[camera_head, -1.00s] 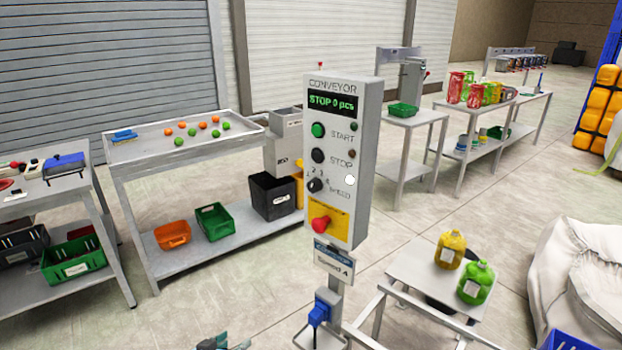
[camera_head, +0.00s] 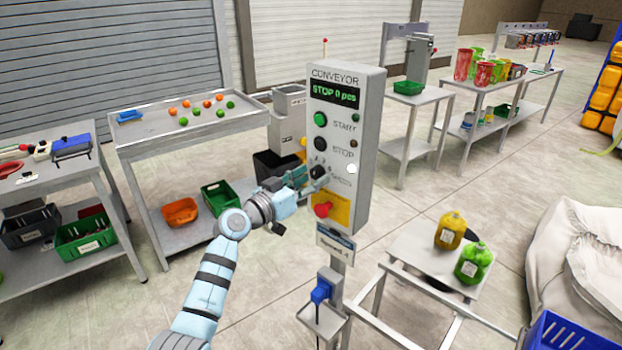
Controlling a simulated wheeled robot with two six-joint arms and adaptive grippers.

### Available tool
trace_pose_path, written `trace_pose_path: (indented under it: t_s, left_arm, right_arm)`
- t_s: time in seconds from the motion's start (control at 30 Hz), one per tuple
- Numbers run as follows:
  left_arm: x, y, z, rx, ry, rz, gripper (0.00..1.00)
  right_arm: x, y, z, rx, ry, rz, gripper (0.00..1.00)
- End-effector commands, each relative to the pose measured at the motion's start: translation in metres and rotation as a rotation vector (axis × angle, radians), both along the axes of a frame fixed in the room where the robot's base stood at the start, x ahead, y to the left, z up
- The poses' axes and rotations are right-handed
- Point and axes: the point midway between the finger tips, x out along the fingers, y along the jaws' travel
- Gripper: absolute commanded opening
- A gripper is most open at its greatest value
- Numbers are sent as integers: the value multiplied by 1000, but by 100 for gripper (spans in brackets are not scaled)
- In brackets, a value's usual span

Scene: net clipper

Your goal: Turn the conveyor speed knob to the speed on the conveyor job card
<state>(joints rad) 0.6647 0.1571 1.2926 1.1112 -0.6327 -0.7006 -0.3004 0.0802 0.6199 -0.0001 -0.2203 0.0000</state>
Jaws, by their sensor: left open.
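The grey conveyor control box (camera_head: 367,150) stands on a post, its display (camera_head: 334,95) reading "STOP 0 pcs". Below are a green START button (camera_head: 320,119), a black STOP button (camera_head: 320,143) and the black speed knob (camera_head: 317,172). My left gripper (camera_head: 308,183) is open at the knob, its fingers around or just in front of it; contact cannot be told. The gripper covers part of the speed scale, so the knob's setting is not readable. The job card (camera_head: 335,243) hangs under the box and seems to read "Speed 4", though its small print is blurred. My right gripper is not in view.
A red emergency button (camera_head: 323,209) on a yellow plate sits just below my left gripper. A blue plug (camera_head: 321,291) is lower on the post. A low table (camera_head: 415,250) with yellow and green jugs stands to the right. A sorting table (camera_head: 150,143) stands behind left.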

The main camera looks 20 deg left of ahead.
Motion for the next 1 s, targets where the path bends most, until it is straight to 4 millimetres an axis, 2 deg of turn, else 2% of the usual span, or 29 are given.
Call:
trace_pose_path:
  t_s: [0.1,0.33,0.63,0.87,1.0]
  left_arm:
    - [6,-4,0,-1,0,-1,47]
    - [7,-4,0,0,0,0,47]
    - [7,-4,0,-1,0,0,0]
    - [7,-3,-2,13,-6,1,0]
    - [7,-3,-3,47,-26,1,0]
  right_arm:
    - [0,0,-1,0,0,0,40]
    - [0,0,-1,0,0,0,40]
    - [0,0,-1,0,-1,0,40]
    - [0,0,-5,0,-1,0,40]
    - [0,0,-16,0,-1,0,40]
